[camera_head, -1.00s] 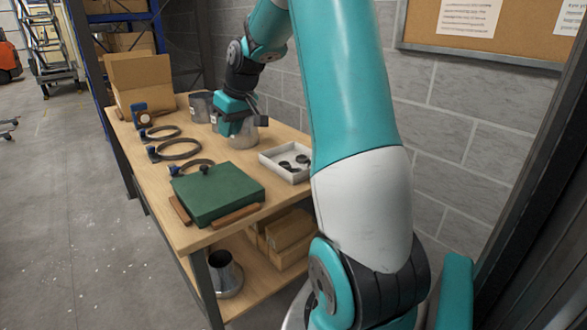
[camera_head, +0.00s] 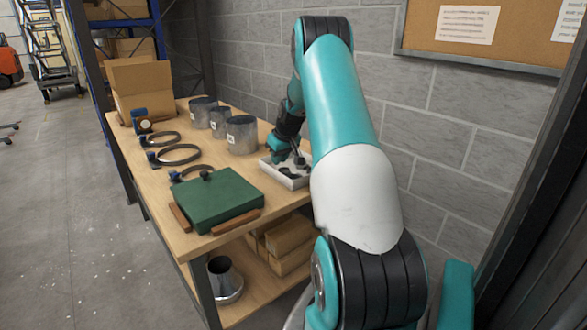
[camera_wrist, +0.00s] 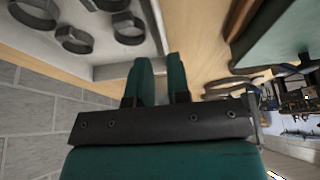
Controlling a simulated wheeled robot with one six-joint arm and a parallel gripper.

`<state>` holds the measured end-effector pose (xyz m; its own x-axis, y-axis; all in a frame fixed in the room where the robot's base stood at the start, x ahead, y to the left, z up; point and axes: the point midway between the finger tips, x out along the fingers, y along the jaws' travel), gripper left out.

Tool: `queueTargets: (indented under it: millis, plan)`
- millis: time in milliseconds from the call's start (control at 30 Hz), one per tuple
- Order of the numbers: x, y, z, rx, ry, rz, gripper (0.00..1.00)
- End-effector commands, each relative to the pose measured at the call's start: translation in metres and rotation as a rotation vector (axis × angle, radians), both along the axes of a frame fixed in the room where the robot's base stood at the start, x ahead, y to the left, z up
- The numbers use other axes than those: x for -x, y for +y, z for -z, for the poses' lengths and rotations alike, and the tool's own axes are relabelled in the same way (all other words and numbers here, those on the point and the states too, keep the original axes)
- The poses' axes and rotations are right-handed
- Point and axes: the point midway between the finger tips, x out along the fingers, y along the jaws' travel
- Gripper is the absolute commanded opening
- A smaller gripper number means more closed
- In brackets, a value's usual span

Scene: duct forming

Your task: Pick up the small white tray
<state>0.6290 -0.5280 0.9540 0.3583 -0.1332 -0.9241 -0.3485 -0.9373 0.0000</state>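The small white tray (camera_head: 290,178) sits on the workbench, near its right edge, with several dark rings in it. In the wrist view the tray (camera_wrist: 105,71) fills the upper left. My gripper (camera_head: 290,152) is down at the tray's far left side, partly hidden by my arm in the head view. In the wrist view the two teal fingers of my gripper (camera_wrist: 161,80) stand at a corner of the tray, a narrow pale gap between them. I cannot tell whether the fingers touch or grip the wall.
Black clamp rings (camera_head: 178,154) lie to the left. A brick wall (camera_head: 450,130) rises behind.

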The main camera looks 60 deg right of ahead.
Motion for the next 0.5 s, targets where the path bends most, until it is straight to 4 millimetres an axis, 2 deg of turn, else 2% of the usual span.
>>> queueTargets:
  millis: [267,500]
  plan:
    - [-0.009,-0.001,0.021,-0.002,0.001,-0.002,0.17]
    - [-0.021,-0.004,0.053,0.000,0.001,0.000,0.17]
